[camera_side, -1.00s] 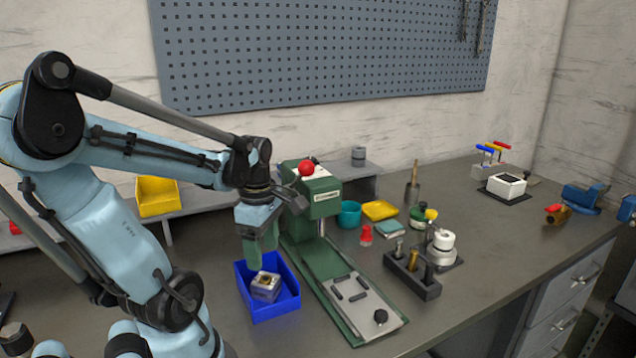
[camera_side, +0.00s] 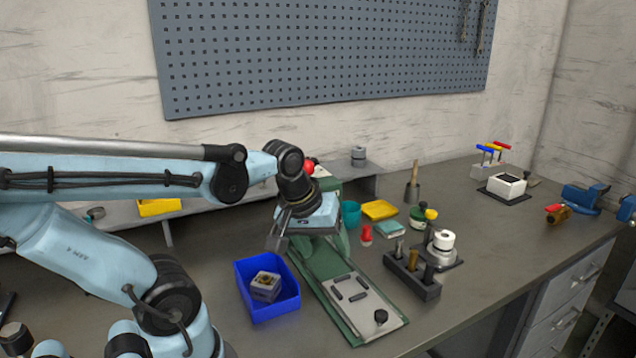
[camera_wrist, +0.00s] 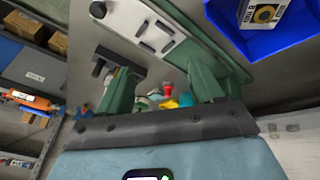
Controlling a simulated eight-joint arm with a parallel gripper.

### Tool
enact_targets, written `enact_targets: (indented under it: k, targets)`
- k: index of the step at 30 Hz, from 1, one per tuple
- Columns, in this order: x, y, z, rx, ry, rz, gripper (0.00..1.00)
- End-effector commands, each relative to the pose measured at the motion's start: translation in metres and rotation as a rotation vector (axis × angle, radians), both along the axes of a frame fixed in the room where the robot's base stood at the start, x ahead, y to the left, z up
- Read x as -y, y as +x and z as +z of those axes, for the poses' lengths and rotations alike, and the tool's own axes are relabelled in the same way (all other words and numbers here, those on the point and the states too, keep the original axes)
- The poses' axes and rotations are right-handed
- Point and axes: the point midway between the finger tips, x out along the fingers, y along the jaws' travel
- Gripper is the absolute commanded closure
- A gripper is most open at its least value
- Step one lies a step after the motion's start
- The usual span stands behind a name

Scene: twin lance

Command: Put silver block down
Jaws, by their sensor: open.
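The silver block (camera_side: 266,284) sits in the blue bin (camera_side: 287,308) on the bench, with a dark and gold mark on its top. The block also shows in the wrist view (camera_wrist: 264,14), inside the blue bin (camera_wrist: 285,37) at the top right. My gripper (camera_side: 277,243) is above the bin's back right side, tilted and apart from the block. In the wrist view its two green fingers (camera_wrist: 160,85) are wide apart with nothing held between them.
The green press (camera_side: 330,275) stands right beside the bin, with its grey plate (camera_side: 357,302) in front. A dark holder (camera_side: 412,278) with upright pieces, a red piece (camera_side: 366,235) and a yellow tray (camera_side: 380,210) lie farther right. The bench front right is clear.

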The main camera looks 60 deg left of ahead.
Motion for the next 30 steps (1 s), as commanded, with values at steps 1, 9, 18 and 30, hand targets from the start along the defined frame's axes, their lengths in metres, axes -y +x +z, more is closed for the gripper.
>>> enact_targets:
  k: [1, 9, 18, 30]
  targets:
    - [0.015, 0.006, 0.000, 0.030, 0.052, -0.157, 0.34]
    - [0.063, 0.024, 0.006, 0.160, 0.280, -0.693, 0.34]
    - [0.068, 0.025, 0.007, 0.177, 0.316, -0.761, 0.34]
    - [0.068, 0.025, 0.007, 0.175, 0.315, -0.757, 0.34]
